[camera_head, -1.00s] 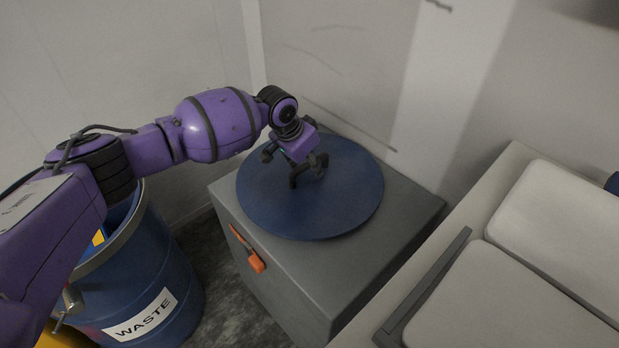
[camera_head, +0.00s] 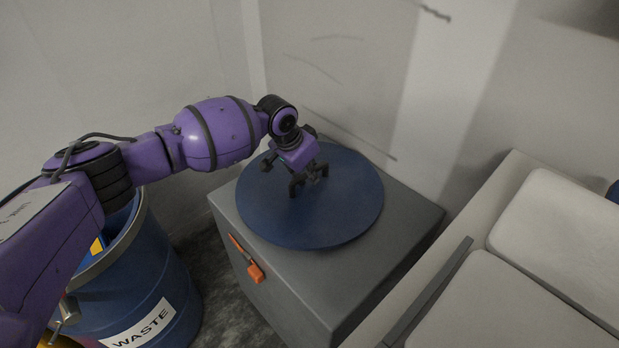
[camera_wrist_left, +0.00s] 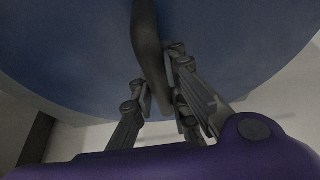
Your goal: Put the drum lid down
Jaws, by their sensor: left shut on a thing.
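The drum lid (camera_head: 350,215) is a round dark blue disc lying level over the top of a grey cabinet (camera_head: 400,235). Whether it rests fully on the top or sits just above it I cannot tell. My left gripper (camera_head: 308,181) is above the lid's middle, shut on its handle. In the left wrist view the lid (camera_wrist_left: 235,50) fills the upper part, and its dark bar handle (camera_wrist_left: 150,50) runs down between the fingers of my left gripper (camera_wrist_left: 160,92). My right gripper is not in view.
A blue drum marked WASTE (camera_head: 165,275) stands open at the left, beneath my left arm. An orange handle (camera_head: 255,272) sticks out from the cabinet's front. A bench with pale panels (camera_head: 560,230) is at the right. Walls stand close behind the cabinet.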

